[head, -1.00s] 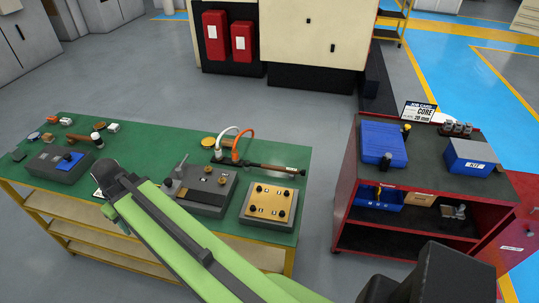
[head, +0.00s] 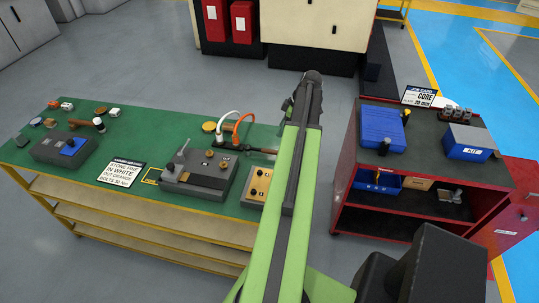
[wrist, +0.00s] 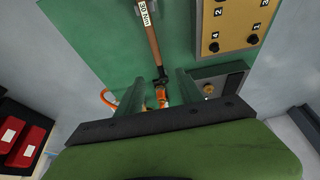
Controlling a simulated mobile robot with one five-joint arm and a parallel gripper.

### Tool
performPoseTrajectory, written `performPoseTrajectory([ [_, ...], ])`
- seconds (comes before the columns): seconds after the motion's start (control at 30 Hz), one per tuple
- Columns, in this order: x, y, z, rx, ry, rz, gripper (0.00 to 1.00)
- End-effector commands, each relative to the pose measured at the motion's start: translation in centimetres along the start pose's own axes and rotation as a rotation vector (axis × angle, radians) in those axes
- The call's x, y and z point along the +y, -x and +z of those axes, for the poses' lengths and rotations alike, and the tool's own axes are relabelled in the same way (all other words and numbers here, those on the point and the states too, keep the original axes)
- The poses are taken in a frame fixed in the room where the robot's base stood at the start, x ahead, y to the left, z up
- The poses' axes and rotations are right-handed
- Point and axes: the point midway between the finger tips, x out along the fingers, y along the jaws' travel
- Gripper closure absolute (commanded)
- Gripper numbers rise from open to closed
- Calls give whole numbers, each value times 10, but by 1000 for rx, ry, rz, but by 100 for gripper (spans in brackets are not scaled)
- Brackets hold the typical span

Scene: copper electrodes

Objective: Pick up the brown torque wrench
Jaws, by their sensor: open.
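The brown torque wrench lies on the green bench top. In the wrist view its brown handle (wrist: 152,38) with a "30 Nm" label runs to the top edge, and its dark head end points down between my fingers. In the head view only a short dark part of it (head: 262,150) shows; my arm hides the rest. My gripper (wrist: 159,82) is open and empty in the wrist view, its two fingers either side of the line of the wrench. How high it is above the bench I cannot tell.
An orange hose (head: 238,128) and a white one (head: 226,117) loop up by the wrench head. A grey box (head: 202,170) and a yellow numbered plate (head: 258,185) stand in front. A red cart (head: 350,190) stands to the right across a floor gap.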

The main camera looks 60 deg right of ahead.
Motion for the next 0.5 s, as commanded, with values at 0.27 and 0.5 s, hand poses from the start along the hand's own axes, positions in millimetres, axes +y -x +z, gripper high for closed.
performPoseTrajectory([
  [0.27,0,-18,4,1,3,1,56],
  [0.5,0,-72,6,0,2,0,56],
])
